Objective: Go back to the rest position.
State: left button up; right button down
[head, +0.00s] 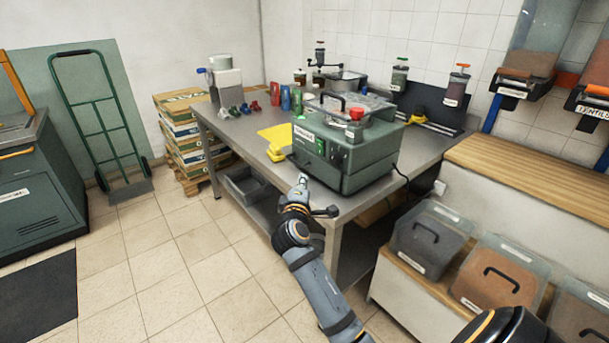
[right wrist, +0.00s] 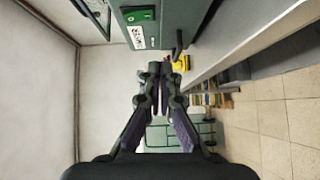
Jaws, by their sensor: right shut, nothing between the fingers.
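My right gripper (head: 303,181) is at the front edge of the metal worktable (head: 425,150), close to the front of a green machine (head: 337,179) in the head view. In the right wrist view my right gripper (right wrist: 160,68) has its fingers together with nothing between them. The machine (right wrist: 150,32) shows just beyond the fingertips, with its green switch; I cannot tell the exact gap. My left gripper is not in view.
Lidded bins (head: 430,238) stand on a low shelf at right, below a wooden bench top (head: 535,170). Cartons (head: 183,135) and a hand truck (head: 97,110) stand behind at left.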

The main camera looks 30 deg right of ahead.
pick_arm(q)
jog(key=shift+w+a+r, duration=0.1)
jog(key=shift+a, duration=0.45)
